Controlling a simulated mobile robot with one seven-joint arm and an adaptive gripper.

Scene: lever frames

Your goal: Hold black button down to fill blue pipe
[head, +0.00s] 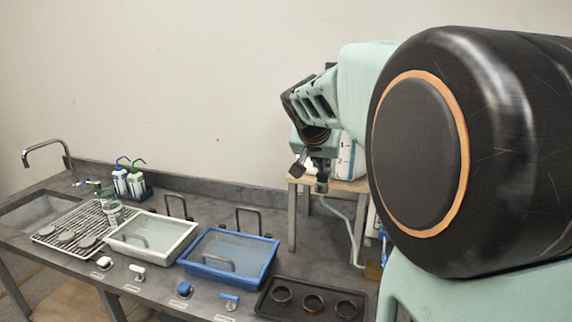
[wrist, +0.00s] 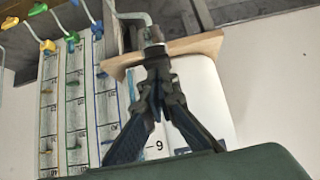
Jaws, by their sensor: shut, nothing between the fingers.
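My gripper (wrist: 155,68) is shut and empty in the wrist view, its fingers meeting in front of a white container (wrist: 205,85) with a printed scale. A grey metal spout or tap (wrist: 155,34) shows just beyond the fingertips; I cannot tell whether they touch. In the head view my gripper (head: 312,168) is in front of the same white container (head: 347,158). The blue-lined pipe (wrist: 105,85) is one of three marked columns left of my gripper in the wrist view.
The white container is by a wooden stand (head: 292,222). Coloured taps (wrist: 47,46) are at the columns' ends. The bench holds a blue tray (head: 270,262), a white tray (head: 125,248), a black tray with round holders (head: 262,306), a drying rack (head: 48,236) and bottles (head: 120,182).

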